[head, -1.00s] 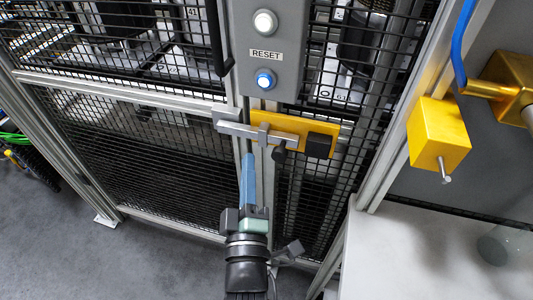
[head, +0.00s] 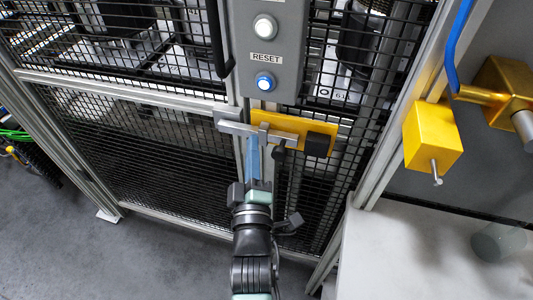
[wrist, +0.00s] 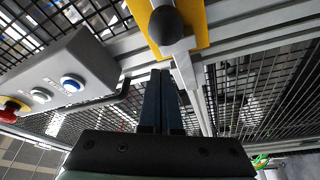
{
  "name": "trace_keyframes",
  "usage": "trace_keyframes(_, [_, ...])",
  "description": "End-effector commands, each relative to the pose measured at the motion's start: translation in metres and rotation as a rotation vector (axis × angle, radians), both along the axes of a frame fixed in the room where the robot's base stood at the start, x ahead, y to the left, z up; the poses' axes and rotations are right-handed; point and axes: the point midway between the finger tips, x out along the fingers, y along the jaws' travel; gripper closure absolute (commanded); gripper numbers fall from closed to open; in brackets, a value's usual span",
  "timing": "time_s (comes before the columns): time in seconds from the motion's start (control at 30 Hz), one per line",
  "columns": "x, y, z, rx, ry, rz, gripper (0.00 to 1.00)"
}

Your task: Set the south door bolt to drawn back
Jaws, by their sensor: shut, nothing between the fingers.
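The door bolt is a grey bar (head: 240,129) on a yellow plate (head: 289,122) on the mesh fence. The bar reaches left across the post to a grey keeper block (head: 228,115). A dark knob (head: 279,148) hangs from the bar beside a black block (head: 318,145). My gripper (head: 252,142) has its blue fingers together, pointing up just left of the knob and below the bar. In the wrist view the round knob (wrist: 166,24) is just beyond my fingertips (wrist: 161,74), with the bar (wrist: 184,70) behind. Contact with the knob or bar cannot be told.
A grey RESET box (head: 268,50) with white and blue buttons is above the bolt. A black handle (head: 218,40) stands left of it. A yellow block with a pin (head: 432,138) and a pale table (head: 410,255) are at right. Floor is clear at lower left.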

Motion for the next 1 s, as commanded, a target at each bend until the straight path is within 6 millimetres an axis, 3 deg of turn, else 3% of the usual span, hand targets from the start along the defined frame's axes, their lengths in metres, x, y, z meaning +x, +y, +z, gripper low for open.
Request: trace_keyframes(1.0, [-0.008, -0.027, -0.013, -0.001, -0.001, 0.0, 1.0])
